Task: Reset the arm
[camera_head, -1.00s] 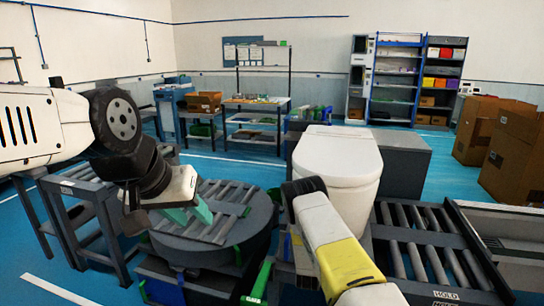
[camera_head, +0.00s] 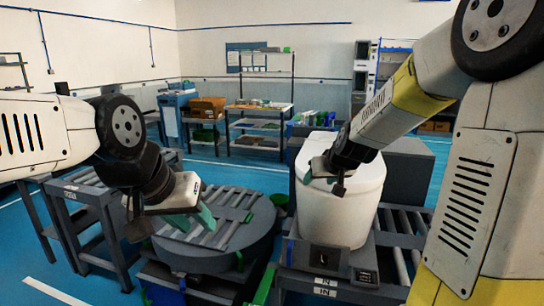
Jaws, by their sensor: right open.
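My left arm comes in from the left, and its gripper (camera_head: 192,220) hangs over the round roller turntable (camera_head: 245,237). Its teal finger pads stand apart with nothing between them. My right arm comes in from the upper right with a yellow band. Its gripper (camera_head: 324,178) is open and points down in front of the white toilet (camera_head: 365,205). The toilet stands upright on the roller conveyor (camera_head: 402,250). The right gripper overlaps the toilet's upper left in the picture; I cannot tell if they touch. Nothing is held in it.
A side roller stand (camera_head: 85,178) is at the left below my left arm. A dark grey box (camera_head: 408,165) stands behind the toilet. Workbenches (camera_head: 258,110) with shelves stand at the back. Blue floor lies open between. My right arm hides the right side.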

